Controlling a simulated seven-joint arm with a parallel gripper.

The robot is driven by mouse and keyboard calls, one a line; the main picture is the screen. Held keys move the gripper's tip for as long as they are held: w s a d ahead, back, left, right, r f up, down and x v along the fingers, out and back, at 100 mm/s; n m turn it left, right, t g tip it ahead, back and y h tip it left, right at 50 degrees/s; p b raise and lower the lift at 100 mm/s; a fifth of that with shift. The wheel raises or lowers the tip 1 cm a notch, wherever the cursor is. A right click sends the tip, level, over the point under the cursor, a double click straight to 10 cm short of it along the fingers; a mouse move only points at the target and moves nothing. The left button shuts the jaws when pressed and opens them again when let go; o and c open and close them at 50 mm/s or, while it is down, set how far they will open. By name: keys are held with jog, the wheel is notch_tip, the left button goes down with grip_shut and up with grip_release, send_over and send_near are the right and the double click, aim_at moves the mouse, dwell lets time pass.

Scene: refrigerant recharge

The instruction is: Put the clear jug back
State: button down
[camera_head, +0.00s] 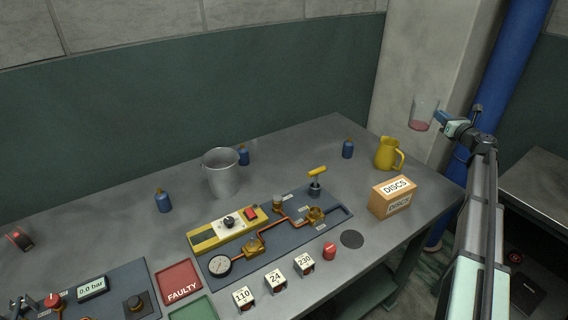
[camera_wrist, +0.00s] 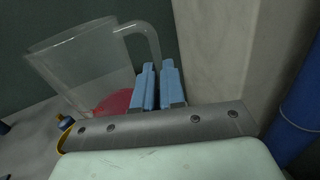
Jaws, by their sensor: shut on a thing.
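The clear jug (camera_head: 423,113) is held up in the air at the upper right, above the table's back right corner. It is see-through, with some pink-red content at its bottom. In the wrist view the clear jug (camera_wrist: 88,65) fills the left side, with its handle between the blue fingers. My gripper (camera_head: 441,117) is shut on the jug's handle; its fingers also show in the wrist view (camera_wrist: 158,88). The jug looks roughly upright in the head view.
The yellow jug (camera_head: 388,153) and the DISCS box (camera_head: 393,195) stand on the table's right side, below the held jug. A dark round disc (camera_head: 352,239) marks the front right. A grey bucket (camera_head: 220,173) and several blue bottles stand further back. A blue pipe (camera_head: 508,60) rises behind my arm.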

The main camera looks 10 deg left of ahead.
jog(key=s+a+n+g+y, duration=0.1)
jog(key=s+a, duration=0.2)
jog(key=a, duration=1.3)
jog(key=s+a+n+g+y, duration=0.15)
jog(key=s+a, duration=0.25)
jog(key=a, duration=1.2)
jog(key=s+a+n+g+y, duration=0.1)
jog(key=s+a+y, duration=0.15)
jog(key=a, duration=1.35)
jog(key=shift+t+h, duration=0.25)
jog(key=shift+h, duration=0.05)
jog(key=shift+s+a+f, duration=0.1)
jog(key=shift+s+f, duration=0.05)
jog(key=shift+f, duration=3.4)
jog(key=shift+s+a+f, duration=0.1)
jog(key=shift+f, duration=3.45)
jog(key=shift+f, duration=0.15)
jog(key=c, duration=1.2)
grip_release()
jog(key=shift+v, duration=3.8)
